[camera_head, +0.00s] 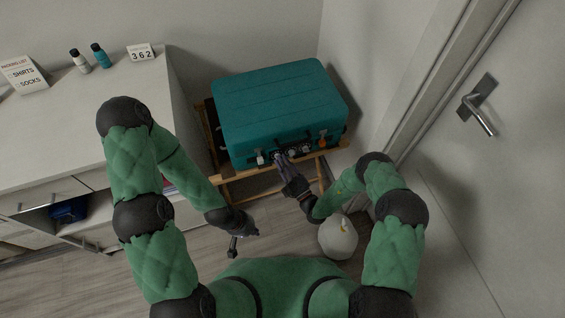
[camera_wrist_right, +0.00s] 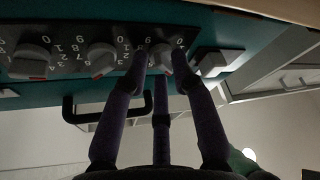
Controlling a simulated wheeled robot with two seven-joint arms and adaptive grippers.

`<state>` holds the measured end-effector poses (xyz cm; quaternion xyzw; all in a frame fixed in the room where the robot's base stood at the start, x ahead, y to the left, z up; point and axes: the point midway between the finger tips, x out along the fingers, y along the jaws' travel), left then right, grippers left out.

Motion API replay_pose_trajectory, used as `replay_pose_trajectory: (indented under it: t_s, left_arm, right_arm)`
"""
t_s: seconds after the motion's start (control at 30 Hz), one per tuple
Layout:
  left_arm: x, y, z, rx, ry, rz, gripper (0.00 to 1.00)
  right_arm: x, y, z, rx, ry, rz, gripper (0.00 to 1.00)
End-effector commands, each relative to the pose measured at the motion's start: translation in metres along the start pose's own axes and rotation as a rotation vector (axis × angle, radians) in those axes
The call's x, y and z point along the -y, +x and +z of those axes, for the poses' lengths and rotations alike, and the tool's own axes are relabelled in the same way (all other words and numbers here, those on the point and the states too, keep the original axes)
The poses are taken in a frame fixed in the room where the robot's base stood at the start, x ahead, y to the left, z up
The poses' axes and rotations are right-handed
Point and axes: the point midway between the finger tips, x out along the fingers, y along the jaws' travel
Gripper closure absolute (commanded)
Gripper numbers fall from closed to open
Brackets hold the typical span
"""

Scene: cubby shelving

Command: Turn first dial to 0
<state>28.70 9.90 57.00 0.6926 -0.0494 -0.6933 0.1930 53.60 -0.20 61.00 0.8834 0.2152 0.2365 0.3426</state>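A teal suitcase (camera_head: 275,105) lies closed on a wooden rack, with white dials along its front edge. In the right wrist view the dial panel is upside down, and three dials show: the far one (camera_wrist_right: 30,62), the middle one (camera_wrist_right: 101,58) and the nearest (camera_wrist_right: 163,58). My right gripper (camera_head: 279,157) is at the leftmost dial in the head view. Its fingertips (camera_wrist_right: 163,66) close in on both sides of that dial and partly cover it and its digits; its setting is unreadable. My left gripper (camera_head: 240,245) hangs empty over the floor, fingers apart.
A black handle (camera_wrist_right: 90,108) juts from the suitcase front near the right gripper. A white clasp (camera_wrist_right: 217,62) sits beside the gripped dial. A white dresser (camera_head: 85,110) stands left, a door with a handle (camera_head: 478,112) right. A pale round object (camera_head: 338,240) is on the floor.

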Motion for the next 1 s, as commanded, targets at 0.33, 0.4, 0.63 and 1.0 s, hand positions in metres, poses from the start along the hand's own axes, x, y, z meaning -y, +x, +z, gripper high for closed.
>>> replay_pose_trajectory:
  t_s: [0.33, 0.4, 0.63, 1.0]
  left_arm:
    - [0.000, -0.001, 0.000, 0.000, 0.000, 0.000, 1.00]
    - [-0.001, -0.001, 0.000, 0.000, 0.000, 0.000, 1.00]
    - [-0.003, -0.009, 0.000, 0.000, 0.000, 0.000, 1.00]
    - [-0.011, -0.032, 0.001, 0.000, 0.000, 0.000, 1.00]
  right_arm:
    - [0.000, 0.000, 0.000, 0.000, -0.005, -0.002, 1.00]
    - [0.000, 0.000, 0.000, 0.000, -0.015, -0.006, 1.00]
    - [-0.002, 0.000, -0.002, 0.000, -0.098, -0.041, 1.00]
    - [-0.006, 0.001, -0.004, 0.001, -0.389, -0.163, 1.00]
